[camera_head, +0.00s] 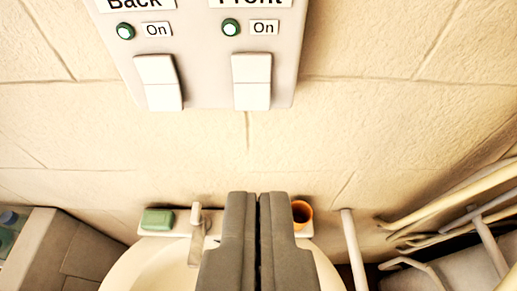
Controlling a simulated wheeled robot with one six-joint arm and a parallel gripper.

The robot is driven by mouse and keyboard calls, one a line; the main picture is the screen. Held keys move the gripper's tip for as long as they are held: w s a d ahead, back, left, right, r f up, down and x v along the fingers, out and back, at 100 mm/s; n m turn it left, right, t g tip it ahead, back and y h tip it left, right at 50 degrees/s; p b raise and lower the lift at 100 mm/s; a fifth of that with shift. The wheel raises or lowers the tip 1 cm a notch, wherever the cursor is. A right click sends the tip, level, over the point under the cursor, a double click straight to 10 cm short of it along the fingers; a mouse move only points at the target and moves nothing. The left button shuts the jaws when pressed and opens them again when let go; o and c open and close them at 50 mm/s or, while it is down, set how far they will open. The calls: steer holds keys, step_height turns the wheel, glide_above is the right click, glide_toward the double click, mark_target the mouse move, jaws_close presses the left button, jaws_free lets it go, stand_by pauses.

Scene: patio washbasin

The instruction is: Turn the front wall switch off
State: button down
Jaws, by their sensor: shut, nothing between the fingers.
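The front wall switch (251,82) is a white rocker on the right side of a pale wall panel (208,72). The label above it reads "Front", cut by the top edge, with a green light and an "On" label. The back switch (158,83) is beside it on the left, also with a green light and "On". My gripper (258,197) is shut and empty. In the picture it shows below the panel, in line with the front switch and apart from it.
A washbasin (130,272) is below, partly hidden by my gripper. A green soap bar (157,219), a tap (197,222) and an orange cup (302,213) are at its back. Pale metal bars (460,195) are at right; a block ledge (40,240) is at left. The wall between panel and basin is bare.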

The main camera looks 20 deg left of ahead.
mark_target(258, 96)
steer(key=x, duration=1.3)
steer(key=shift+w, duration=0.25)
steer(key=shift+f, duration=0.1)
steer(key=shift+w+a+f, duration=0.1)
steer(key=shift+w, duration=0.05)
steer(key=shift+r, duration=0.85)
steer(key=v, duration=1.4)
steer(key=shift+f, duration=0.15)
